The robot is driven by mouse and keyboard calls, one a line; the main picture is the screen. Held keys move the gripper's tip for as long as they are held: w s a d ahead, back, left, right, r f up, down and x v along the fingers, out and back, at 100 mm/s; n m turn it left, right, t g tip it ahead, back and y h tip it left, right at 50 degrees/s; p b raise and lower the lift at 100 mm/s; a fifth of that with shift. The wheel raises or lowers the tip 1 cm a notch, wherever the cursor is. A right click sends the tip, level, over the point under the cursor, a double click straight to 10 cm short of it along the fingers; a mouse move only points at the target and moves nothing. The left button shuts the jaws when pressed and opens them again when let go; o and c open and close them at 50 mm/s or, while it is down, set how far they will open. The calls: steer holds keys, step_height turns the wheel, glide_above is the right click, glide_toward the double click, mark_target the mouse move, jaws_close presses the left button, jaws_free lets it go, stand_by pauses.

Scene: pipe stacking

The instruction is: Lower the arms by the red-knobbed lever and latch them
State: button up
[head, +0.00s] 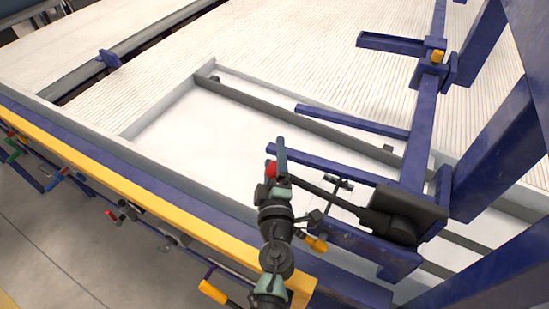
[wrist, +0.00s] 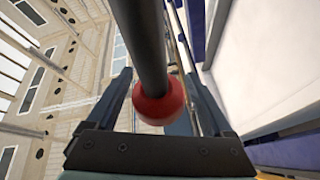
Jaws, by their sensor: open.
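The red knob (head: 271,169) caps the black lever (head: 325,194), which slopes from a dark housing (head: 402,214) on the blue frame. My gripper (head: 279,160) is at the knob. In the wrist view the red knob (wrist: 158,104) sits between my two open fingers (wrist: 158,76), with a gap visible on the right; contact on the left is unclear. The lever rod (wrist: 141,40) runs up the picture between them. Blue arms (head: 345,166) stretch out level over the white bed, with another arm (head: 352,121) behind. I cannot make out the latch for certain.
Thick blue posts (head: 500,140) stand at right. A yellow rail (head: 130,191) edges the bed. The white bed (head: 200,125) left of the lever is clear.

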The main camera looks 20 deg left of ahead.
jaws_close()
stand_by(0.4)
